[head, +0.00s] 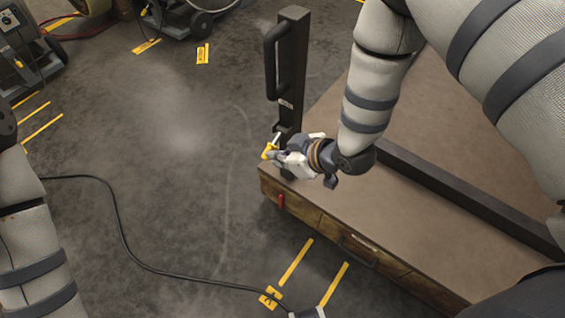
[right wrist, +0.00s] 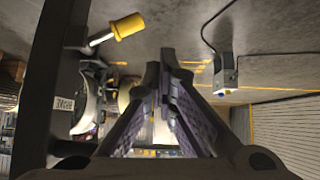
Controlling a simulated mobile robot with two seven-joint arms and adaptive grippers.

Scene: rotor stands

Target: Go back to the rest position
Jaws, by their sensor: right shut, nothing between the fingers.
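My right gripper (head: 280,158) is beside the lower part of a dark upright post (head: 293,75) at the corner of the stand. Its fingers (right wrist: 168,58) are closed together and empty in the right wrist view. A yellow-tipped metal pin (head: 268,150) sticks out of the post close to the gripper. In the right wrist view the pin's yellow knob (right wrist: 128,25) is up and left of the fingers, apart from them. My left arm (head: 30,240) shows at the left edge, but its gripper is out of the picture.
The stand's brown top (head: 430,220) has a dark rail (head: 440,178) across it and wooden drawers (head: 330,232) below. A black handle (head: 271,60) juts from the post. A black cable (head: 125,235) crosses the floor (head: 170,160), which is otherwise open left of the stand.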

